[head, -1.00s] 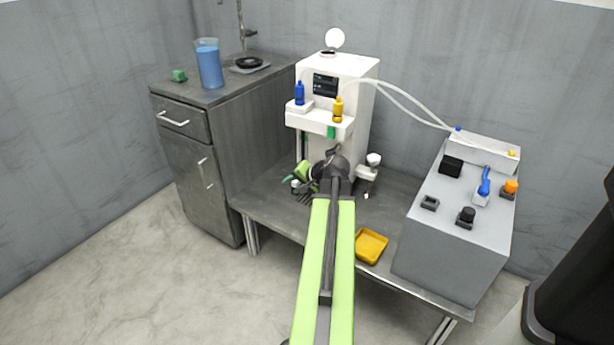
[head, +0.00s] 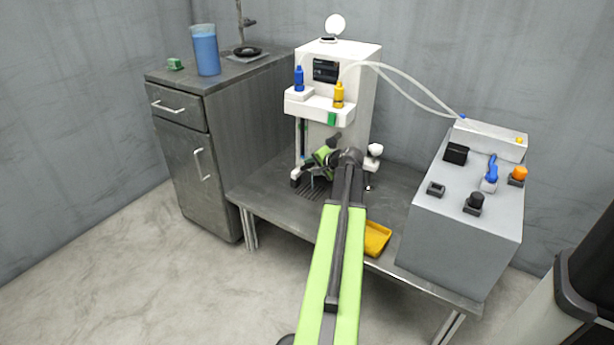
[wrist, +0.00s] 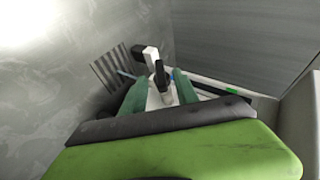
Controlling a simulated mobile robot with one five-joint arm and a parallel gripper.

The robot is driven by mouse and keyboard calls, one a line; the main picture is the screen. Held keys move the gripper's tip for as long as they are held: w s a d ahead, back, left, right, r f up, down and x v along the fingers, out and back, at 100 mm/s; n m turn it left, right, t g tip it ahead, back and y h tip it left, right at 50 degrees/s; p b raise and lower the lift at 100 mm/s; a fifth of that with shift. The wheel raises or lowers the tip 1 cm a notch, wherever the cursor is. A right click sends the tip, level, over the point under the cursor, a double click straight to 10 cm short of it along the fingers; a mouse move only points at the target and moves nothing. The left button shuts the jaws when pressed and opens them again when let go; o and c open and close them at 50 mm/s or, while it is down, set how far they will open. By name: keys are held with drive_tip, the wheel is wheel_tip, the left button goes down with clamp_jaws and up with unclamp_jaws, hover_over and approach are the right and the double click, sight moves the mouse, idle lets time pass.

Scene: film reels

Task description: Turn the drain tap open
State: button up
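The white machine (head: 360,100) stands at the back of the low bench. A small white tap-like part with a black lever (wrist: 160,73) shows between the two green fingers of my gripper (wrist: 160,84) in the wrist view. I take it for the drain tap, but its turn position cannot be told. The fingers stand apart on either side of the lever, with no clear contact. In the head view my gripper (head: 308,161) is low at the machine's front left, small and partly hidden by my wrist. A white-and-black part (head: 296,176) sits just left of it.
A slotted grate (head: 312,190) lies below my gripper. A yellow tray (head: 377,240) lies by the bench's front edge, close to my arm. A grey control box (head: 460,230) fills the bench's right end. A cabinet (head: 185,165) with a blue beaker (head: 206,52) stands left.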

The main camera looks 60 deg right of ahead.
sight(309, 166)
drive_tip(key=b+x, duration=0.1)
drive_tip(key=x, duration=0.4)
drive_tip(key=shift+b, duration=0.4)
drive_tip(key=shift+r, duration=0.1)
clamp_jaws()
